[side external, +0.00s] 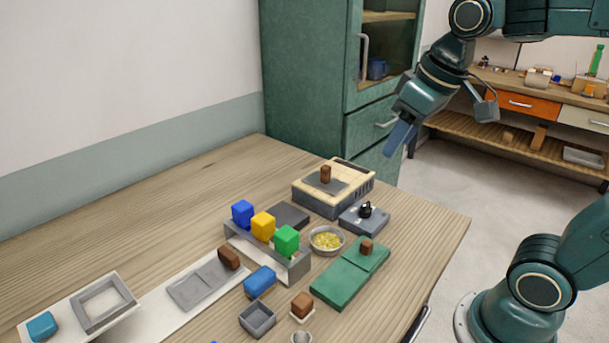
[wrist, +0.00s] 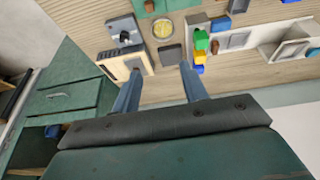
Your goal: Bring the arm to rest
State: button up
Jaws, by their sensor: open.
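My gripper (side external: 402,137) is raised in the air beyond the far right edge of the table, in front of the green cabinet. In the wrist view its two fingers (wrist: 161,84) are spread apart with nothing between them. In the side external view the fingers point down and left, clear of everything on the table. The wooden table (side external: 180,187) lies below and to the left of it. The closest thing on the table is a beige and grey box unit (side external: 335,188) with a brown block (side external: 326,174) on top.
A grey rack (side external: 268,252) holds blue, yellow and green blocks. Beside it are a bowl of yellow bits (side external: 326,240), a green board (side external: 350,272) and a grey unit with a black knob (side external: 364,218). The green cabinet (side external: 310,80) stands behind. The table's back left is clear.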

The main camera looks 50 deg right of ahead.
jog(key=s+a+f+t, duration=0.1)
jog(key=s+f, duration=0.3)
jog(key=s, duration=0.4)
jog(key=shift+a, duration=0.4)
dwell(0.5)
